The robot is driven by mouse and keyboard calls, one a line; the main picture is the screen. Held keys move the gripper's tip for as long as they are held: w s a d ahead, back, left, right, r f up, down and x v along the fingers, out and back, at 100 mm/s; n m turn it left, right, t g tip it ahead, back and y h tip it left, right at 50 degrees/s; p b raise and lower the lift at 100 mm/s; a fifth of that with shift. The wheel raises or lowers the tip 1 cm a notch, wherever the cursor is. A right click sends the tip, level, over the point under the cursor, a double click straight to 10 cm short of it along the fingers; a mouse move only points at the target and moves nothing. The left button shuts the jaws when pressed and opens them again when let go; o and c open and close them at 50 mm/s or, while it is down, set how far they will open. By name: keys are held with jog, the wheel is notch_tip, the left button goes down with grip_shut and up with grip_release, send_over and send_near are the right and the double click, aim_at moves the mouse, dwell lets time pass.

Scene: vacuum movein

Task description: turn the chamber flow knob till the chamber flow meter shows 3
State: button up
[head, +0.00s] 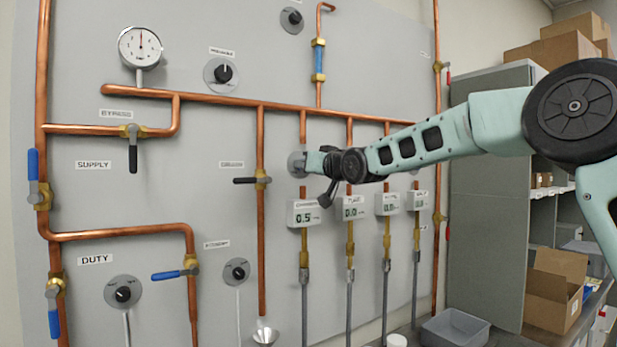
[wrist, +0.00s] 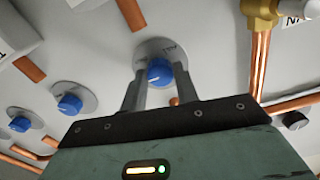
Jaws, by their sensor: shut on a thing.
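The chamber flow knob (wrist: 159,71) is blue with a white pointer line, on a round grey plate fixed to the panel. In the wrist view, my gripper (wrist: 161,84) has one finger on each side of it and is shut on it. In the head view, my gripper (head: 312,163) covers the knob, and only part of its plate (head: 296,163) shows. The chamber flow meter (head: 305,213) is a white box just below, and its display reads 0.5.
More meters stand to its right, including the tube meter (head: 353,208), which reads 0.0. More blue knobs (wrist: 69,104) show in the wrist view. A black-handled valve (head: 251,181) sits left of the chamber meter. Copper pipes run close around my gripper.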

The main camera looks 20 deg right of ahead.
jog(key=shift+n+b, duration=1)
jog(key=shift+n, duration=3.1)
jog(key=o, duration=1)
jog(key=shift+c, duration=0.2)
jog(key=v, duration=1.7)
jog(key=shift+s, duration=0.2)
jog(key=shift+d, duration=0.1)
